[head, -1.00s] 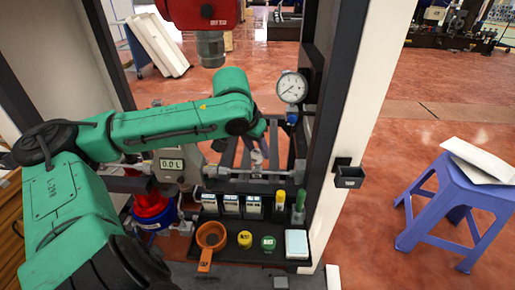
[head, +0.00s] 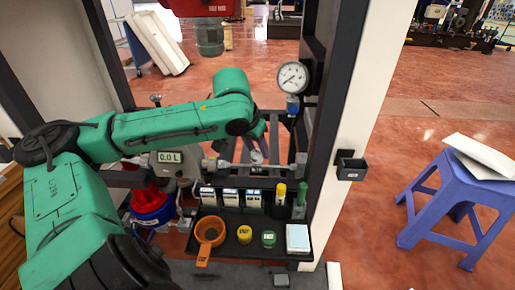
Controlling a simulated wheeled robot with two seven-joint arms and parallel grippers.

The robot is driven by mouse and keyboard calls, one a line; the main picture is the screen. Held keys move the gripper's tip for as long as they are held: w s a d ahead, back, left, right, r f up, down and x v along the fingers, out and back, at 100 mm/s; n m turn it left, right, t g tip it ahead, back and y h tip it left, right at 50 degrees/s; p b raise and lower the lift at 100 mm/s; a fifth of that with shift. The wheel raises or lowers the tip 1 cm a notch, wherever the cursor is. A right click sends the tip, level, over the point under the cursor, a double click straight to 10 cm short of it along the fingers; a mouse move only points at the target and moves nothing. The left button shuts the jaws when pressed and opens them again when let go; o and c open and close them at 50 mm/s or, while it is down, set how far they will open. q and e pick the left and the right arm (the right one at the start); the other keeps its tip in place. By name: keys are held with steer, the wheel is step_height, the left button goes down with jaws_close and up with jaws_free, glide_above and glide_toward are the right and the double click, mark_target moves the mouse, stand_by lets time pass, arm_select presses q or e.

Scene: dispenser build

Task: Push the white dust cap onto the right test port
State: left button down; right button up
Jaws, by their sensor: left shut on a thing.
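My left gripper (head: 257,154) is at the end of the green arm, pointing down at the middle of the horizontal pipe (head: 237,169). It is shut on a small pale thing, which I take to be the white dust cap; the cap is too small and covered to make out clearly. The right test port cannot be told apart from the other fittings around the gripper and the pipe. I cannot tell whether the cap touches a port. My right gripper is not in view.
A pressure gauge (head: 292,77) stands right of my gripper beside a dark post. A meter reading 0.0 L (head: 170,157) is to the left. A blue stool (head: 445,207) is right.

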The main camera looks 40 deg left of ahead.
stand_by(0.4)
arm_select(q)
steer(key=shift+c, duration=0.2)
jaws_free()
step_height(320, 180, up, 6)
steer(key=p, duration=0.6)
stand_by(0.7)
